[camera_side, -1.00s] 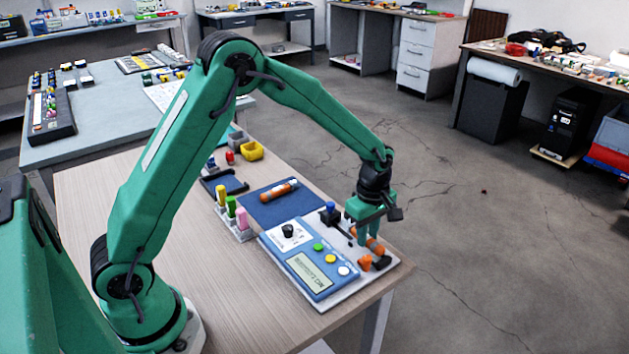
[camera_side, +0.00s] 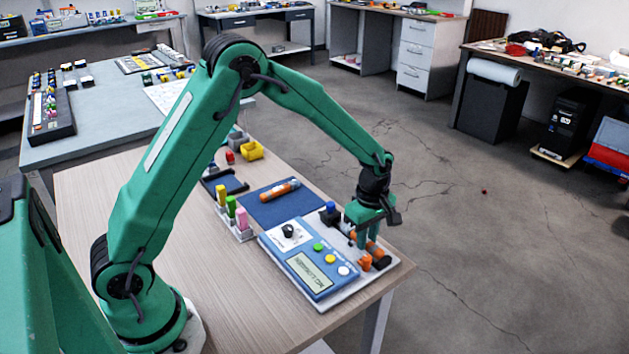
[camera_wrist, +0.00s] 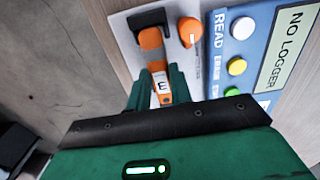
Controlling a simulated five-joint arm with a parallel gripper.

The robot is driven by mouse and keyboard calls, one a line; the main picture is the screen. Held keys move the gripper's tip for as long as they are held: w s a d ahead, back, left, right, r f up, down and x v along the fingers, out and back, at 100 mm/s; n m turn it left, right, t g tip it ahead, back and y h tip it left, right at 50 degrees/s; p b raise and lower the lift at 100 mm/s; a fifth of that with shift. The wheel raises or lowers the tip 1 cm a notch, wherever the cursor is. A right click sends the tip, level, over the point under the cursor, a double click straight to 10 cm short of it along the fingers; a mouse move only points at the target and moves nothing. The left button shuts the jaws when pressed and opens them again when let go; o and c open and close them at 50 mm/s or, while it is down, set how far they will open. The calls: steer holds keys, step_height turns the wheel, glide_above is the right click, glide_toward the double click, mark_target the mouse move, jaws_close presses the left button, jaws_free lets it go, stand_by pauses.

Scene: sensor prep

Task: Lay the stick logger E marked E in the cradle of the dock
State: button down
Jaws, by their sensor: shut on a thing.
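The stick logger E (camera_wrist: 161,86), orange with a white label marked E, is between the fingers of my gripper (camera_wrist: 160,76) in the wrist view. My gripper (camera_side: 367,238) is shut on it over the far side of the dock (camera_side: 304,268). In the wrist view the logger's orange end lies at the black end bracket of the cradle (camera_wrist: 148,18). I cannot tell whether it rests fully in the cradle. The dock's display (camera_wrist: 283,48) reads NO LOGGER. My fingers hide part of the logger in the side view.
An orange knob (camera_wrist: 190,32) stands beside the cradle. Another orange stick (camera_side: 279,191) lies on a blue mat (camera_side: 262,207). A rack of coloured pegs (camera_side: 236,224) stands left of the dock. The table's right edge is close to the dock.

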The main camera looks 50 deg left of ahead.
steer(key=shift+f, duration=0.55)
stand_by(0.4)
steer(key=c, duration=0.9)
jaws_free()
steer(key=shift+c, duration=0.2)
steer(key=shift+r, duration=0.7)
steer(key=shift+r, duration=2.95)
